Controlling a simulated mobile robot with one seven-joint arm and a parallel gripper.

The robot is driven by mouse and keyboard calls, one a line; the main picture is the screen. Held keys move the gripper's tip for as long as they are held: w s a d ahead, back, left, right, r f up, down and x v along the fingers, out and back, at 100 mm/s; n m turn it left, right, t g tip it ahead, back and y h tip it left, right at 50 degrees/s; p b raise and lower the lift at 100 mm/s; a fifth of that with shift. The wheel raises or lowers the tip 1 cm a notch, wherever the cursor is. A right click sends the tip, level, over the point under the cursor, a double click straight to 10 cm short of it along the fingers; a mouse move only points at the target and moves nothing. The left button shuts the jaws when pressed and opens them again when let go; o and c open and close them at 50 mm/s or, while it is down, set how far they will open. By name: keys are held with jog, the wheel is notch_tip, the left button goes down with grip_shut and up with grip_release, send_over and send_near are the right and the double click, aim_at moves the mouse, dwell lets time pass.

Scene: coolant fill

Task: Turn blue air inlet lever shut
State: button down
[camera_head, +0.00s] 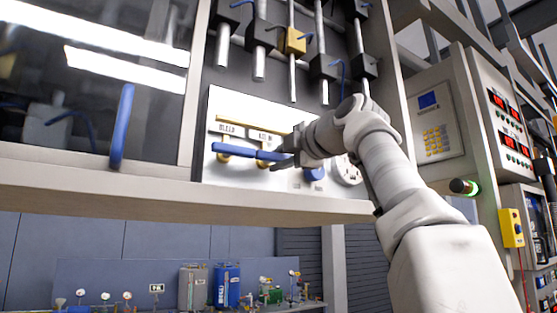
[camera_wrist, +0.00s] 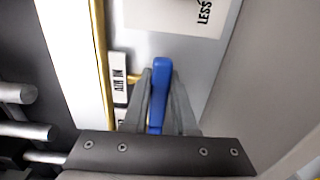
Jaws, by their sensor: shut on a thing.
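The blue lever (camera_head: 262,155) lies nearly level across the white panel (camera_head: 225,105), below the "BLEED" label (camera_head: 227,128) and the "AIR IN" label (camera_head: 262,136). Brass fittings sit behind it. In the wrist view the blue lever (camera_wrist: 158,92) stands between the two grey fingers, beside the "AIR IN" label (camera_wrist: 119,78). My gripper (camera_head: 280,162) is shut on the lever at its right part in the head view. The fingers hide some of the lever and the fitting behind it. I cannot tell whether the blue bar is one lever or two in line.
A blue knob (camera_head: 314,174) and a round white dial (camera_head: 348,170) sit right of my gripper on the panel. Metal pipes (camera_head: 293,65) with black valve blocks run above. A blue handle (camera_head: 122,128) stands on the left window. A ledge (camera_head: 150,187) runs below.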

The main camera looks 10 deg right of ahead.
jog(key=c, duration=0.7)
grip_release()
jog(key=b+v, duration=0.4)
jog(key=v, duration=1.3)
jog(key=shift+s+b, duration=0.25)
jog(key=shift+b, duration=0.15)
jog(key=shift+w, duration=0.1)
